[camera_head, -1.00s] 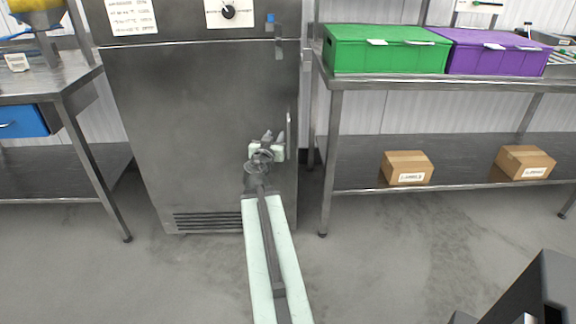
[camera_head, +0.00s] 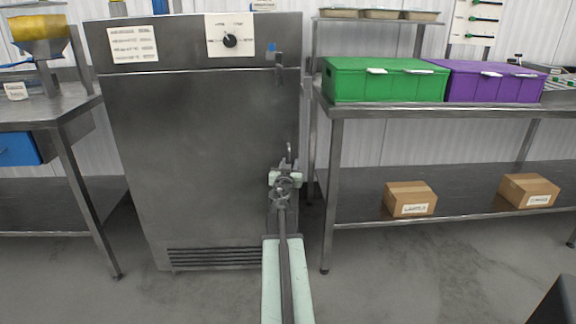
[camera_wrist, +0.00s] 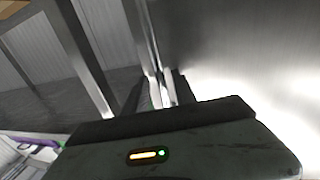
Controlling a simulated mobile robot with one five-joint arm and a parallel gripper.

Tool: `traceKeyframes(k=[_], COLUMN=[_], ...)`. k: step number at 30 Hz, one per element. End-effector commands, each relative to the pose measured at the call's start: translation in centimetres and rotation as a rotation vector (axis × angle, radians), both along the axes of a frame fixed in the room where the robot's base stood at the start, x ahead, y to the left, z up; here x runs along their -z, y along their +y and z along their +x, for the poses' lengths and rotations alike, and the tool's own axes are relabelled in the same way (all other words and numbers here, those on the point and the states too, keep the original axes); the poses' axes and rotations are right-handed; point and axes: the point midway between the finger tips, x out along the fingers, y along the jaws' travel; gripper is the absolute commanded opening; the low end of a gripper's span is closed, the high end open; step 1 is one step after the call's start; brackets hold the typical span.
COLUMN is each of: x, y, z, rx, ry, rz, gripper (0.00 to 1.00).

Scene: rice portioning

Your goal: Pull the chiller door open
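The chiller (camera_head: 200,150) is a tall grey steel cabinet with a dial and a paper label on its top panel. Its door looks closed. The upright door handle (camera_head: 289,148) is at the door's right edge, and my gripper (camera_head: 287,168) is in front of it, hiding its lower part. In the wrist view, the dark fingers of my gripper (camera_wrist: 158,92) stand apart, with the pale upright handle (camera_wrist: 166,88) showing between them. I cannot tell whether either finger touches it.
A steel rack (camera_head: 335,190) stands close to the chiller's right, with a green crate (camera_head: 385,82), a purple crate (camera_head: 490,85) and two cardboard boxes (camera_head: 408,200) on it. A steel table (camera_head: 60,105) stands at the left. The floor in front is clear.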

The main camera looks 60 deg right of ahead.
Motion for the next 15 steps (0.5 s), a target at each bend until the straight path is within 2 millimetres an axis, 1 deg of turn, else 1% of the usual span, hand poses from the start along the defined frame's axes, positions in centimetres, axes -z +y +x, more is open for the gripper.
traceKeyframes(k=[6, 8, 9, 10, 15], x=[0.01, 0.01, 0.01, 0.01, 0.01], y=[-0.1, -0.14, -0.17, -0.19, -0.25], z=[-0.07, -0.14, -0.18, -0.19, -0.29], rx=[0.0, 0.002, 0.002, 0.002, 0.004], ry=[0.0, 0.0, 0.0, 0.0, 0.0], rz=[0.0, 0.0, 0.0, 0.0, 0.0], gripper=[0.32, 0.15, 0.04, 0.0, 0.0])
